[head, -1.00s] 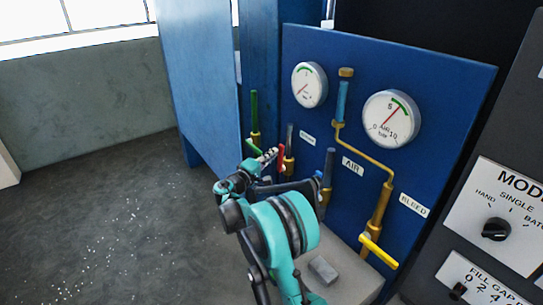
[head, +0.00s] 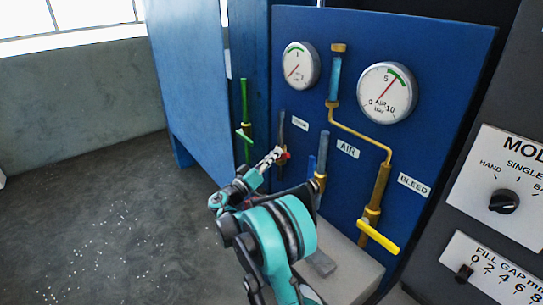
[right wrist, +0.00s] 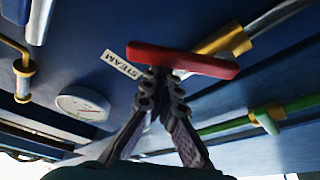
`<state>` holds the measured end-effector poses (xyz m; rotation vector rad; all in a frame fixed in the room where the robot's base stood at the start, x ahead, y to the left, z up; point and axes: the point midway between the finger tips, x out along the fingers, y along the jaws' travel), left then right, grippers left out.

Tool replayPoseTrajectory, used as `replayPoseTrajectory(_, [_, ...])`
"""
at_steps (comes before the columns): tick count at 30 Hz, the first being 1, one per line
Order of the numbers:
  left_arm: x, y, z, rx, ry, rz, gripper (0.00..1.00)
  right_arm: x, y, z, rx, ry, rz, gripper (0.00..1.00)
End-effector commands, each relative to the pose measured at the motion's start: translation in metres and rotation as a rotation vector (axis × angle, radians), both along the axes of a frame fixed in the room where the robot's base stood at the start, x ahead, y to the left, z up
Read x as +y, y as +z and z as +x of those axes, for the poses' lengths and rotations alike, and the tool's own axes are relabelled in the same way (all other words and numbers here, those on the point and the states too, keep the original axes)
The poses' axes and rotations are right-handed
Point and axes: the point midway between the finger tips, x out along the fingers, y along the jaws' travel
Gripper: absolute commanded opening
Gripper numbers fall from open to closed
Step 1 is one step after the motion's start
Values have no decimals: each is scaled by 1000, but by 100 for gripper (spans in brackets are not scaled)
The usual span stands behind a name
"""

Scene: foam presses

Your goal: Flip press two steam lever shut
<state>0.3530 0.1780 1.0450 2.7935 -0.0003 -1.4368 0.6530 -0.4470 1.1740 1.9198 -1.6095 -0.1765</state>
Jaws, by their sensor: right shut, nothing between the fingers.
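The red steam lever (right wrist: 185,62) lies across its brass valve (right wrist: 222,40) in the right wrist view, beside the STEAM label (right wrist: 121,64). In the head view only a small part of the red lever (head: 286,155) shows, the rest hidden behind my gripper. My right gripper (head: 274,156) is shut and empty, with its tips right at the lever. In the right wrist view the closed fingertips (right wrist: 161,80) meet the lever's lower edge near its left half; I cannot tell whether they touch. My left gripper is out of view.
A green lever (head: 243,136) stands left of the steam valve. The AIR valve (head: 320,180) and yellow BLEED lever (head: 379,237) are to the right. Gauges (head: 387,92) sit above on the blue panel (head: 440,60). A grey ledge (head: 352,270) lies below.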

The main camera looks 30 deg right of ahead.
Motion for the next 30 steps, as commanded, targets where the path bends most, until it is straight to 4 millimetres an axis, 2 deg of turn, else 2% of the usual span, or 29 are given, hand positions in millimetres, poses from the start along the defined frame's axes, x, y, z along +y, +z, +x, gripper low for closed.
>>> replayPoseTrajectory(6, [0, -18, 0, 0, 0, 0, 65, -1, -16, -10, -203, -1, 16, 0])
replayPoseTrajectory(17, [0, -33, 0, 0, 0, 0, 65, -2, -32, -19, -471, -1, 37, 0])
replayPoseTrajectory(30, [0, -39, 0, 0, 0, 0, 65, -2, -40, -22, -475, 0, 38, 0])
